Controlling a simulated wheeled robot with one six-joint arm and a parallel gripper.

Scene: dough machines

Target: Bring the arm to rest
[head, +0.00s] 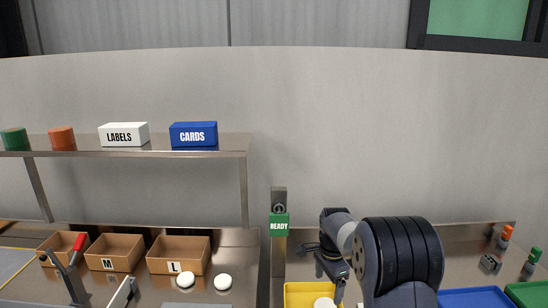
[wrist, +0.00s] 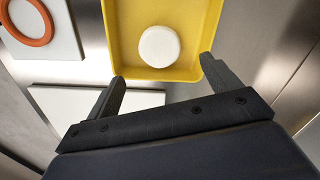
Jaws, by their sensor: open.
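My gripper (wrist: 163,72) is open and empty, its two fingers spread apart in the wrist view. Its tips show near the lower edge of a yellow tray (wrist: 121,62). A round white dough piece (wrist: 159,46) lies in that tray, beyond the fingertips and not between them. In the head view my arm reaches down at the lower right, and the gripper end is over or beside the yellow tray (head: 293,291). The height of the fingers above the tray is hard to tell.
A post with a green READY sign (head: 279,225) stands left of my arm. Cardboard boxes (head: 178,255), two white dough pieces (head: 223,282) and a red-handled lever (head: 79,243) are left. A shelf (head: 200,145) hangs above.

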